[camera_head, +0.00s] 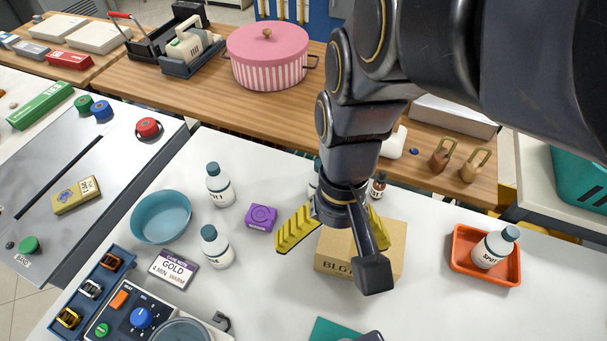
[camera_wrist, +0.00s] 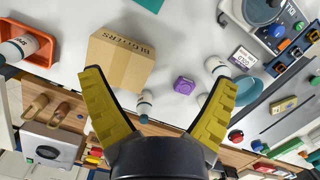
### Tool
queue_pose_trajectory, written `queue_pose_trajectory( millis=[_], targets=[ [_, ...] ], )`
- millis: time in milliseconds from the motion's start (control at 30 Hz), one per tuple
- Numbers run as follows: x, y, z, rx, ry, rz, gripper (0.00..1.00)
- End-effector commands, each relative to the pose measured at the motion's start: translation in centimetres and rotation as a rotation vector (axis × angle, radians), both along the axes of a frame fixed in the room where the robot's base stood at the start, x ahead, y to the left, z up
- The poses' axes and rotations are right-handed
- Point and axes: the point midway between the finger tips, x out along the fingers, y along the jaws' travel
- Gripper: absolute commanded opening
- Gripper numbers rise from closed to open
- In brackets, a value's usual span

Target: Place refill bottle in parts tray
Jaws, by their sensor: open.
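My gripper (camera_head: 333,238) is open and empty above the white counter, near a cardboard box marked BLO. In the wrist view its yellow fingers (camera_wrist: 158,92) are spread wide, with a white dark-capped bottle (camera_wrist: 144,104) in view between them, near the box. In the head view that bottle (camera_head: 314,181) is mostly hidden behind my arm. Similar white bottles stand left of my gripper, one at the back (camera_head: 220,186) and one nearer (camera_head: 217,247). Another bottle (camera_head: 492,249), labelled SPOT, lies tilted in an orange tray (camera_head: 459,262). I cannot tell which bottle is the refill bottle.
The cardboard box (camera_head: 388,258) stands right beneath my gripper. A purple block (camera_head: 261,218), a blue bowl (camera_head: 161,217) and a GOLD card (camera_head: 174,269) are to the left. A small brown bottle (camera_head: 378,186) is behind. The counter between box and orange tray is clear.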

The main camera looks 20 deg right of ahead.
Motion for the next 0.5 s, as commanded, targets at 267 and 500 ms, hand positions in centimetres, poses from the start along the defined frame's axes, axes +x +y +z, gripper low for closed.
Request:
queue_pose_trajectory(
  millis=[267, 500],
  targets=[
    [-3.6, 1.7, 0.1, -0.032, 0.01, 0.352, 0.89],
    [-3.7, 1.7, 0.1, -0.032, 0.012, 0.361, 0.89]
  ],
)
